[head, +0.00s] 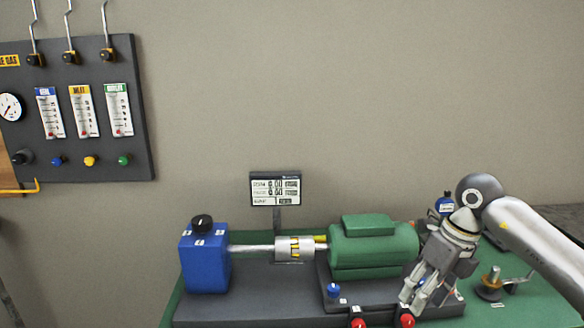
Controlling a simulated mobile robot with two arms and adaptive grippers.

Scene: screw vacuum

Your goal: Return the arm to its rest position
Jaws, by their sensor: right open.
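My right arm comes in from the right edge. Its gripper (415,293) points down at the right end of the dark machine base (265,305), just right of the green motor housing (375,247). The gripper is open, and I see nothing held between its fingers. It covers part of the base and whatever stands behind it. I cannot tell whether the fingertips touch the base. My left gripper is not in the picture.
A blue block (204,262) with a black knob joins the motor by a shaft. A small display (276,190) stands behind. Red knobs (358,322) sit at the front edge. A hand crank (490,287) stands right of the gripper. A gauge panel (75,110) hangs on the left wall.

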